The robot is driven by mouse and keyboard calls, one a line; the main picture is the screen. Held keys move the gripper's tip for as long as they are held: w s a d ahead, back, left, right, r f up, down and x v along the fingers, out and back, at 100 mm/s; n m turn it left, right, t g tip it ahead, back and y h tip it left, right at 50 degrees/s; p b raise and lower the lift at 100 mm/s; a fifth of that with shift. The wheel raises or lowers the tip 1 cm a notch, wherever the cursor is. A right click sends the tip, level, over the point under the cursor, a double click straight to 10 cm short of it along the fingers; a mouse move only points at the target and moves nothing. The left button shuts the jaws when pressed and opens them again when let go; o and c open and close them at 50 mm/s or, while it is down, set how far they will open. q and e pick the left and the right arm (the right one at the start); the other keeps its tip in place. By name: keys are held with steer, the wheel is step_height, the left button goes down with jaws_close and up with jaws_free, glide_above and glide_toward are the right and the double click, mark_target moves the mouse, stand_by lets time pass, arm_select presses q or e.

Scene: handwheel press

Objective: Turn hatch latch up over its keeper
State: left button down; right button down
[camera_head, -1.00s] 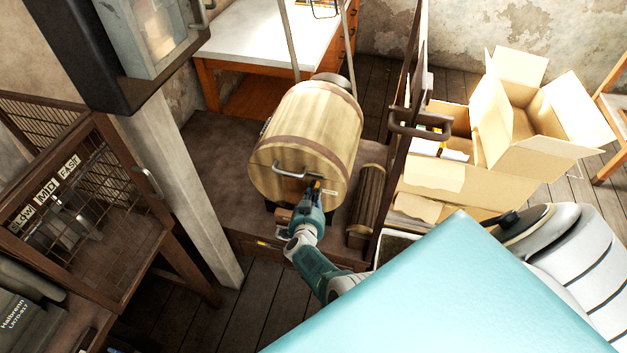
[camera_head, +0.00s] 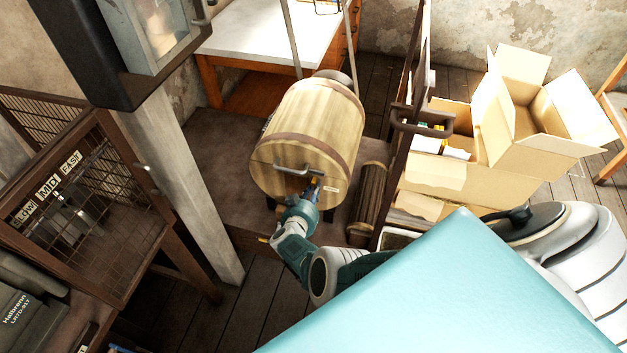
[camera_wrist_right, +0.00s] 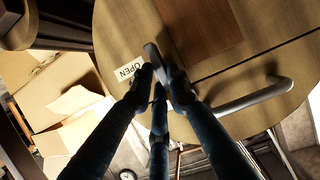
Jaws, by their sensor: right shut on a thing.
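A wooden barrel (camera_head: 315,125) lies on its side, with its round end facing me. A metal bar handle (camera_head: 295,172) is on that end; it also shows in the right wrist view (camera_wrist_right: 255,98). My right gripper (camera_head: 314,188) is at the lower part of the barrel's end, below the handle. In the right wrist view, its dark fingers (camera_wrist_right: 157,92) are shut on the grey hatch latch (camera_wrist_right: 154,58), beside a white "OPEN" label (camera_wrist_right: 129,70). The fingers partly hide the latch. I cannot make out the keeper for certain. My left gripper is not in view.
A wire-mesh cabinet (camera_head: 100,215) and a pale post (camera_head: 185,175) stand left of the barrel. A dark upright panel with a handle (camera_head: 424,122) and open cardboard boxes (camera_head: 535,125) are on the right. A white-topped desk (camera_head: 265,38) is behind.

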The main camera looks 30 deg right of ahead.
steer(key=c, duration=1.7)
jaws_free()
steer(key=shift+o, duration=0.2)
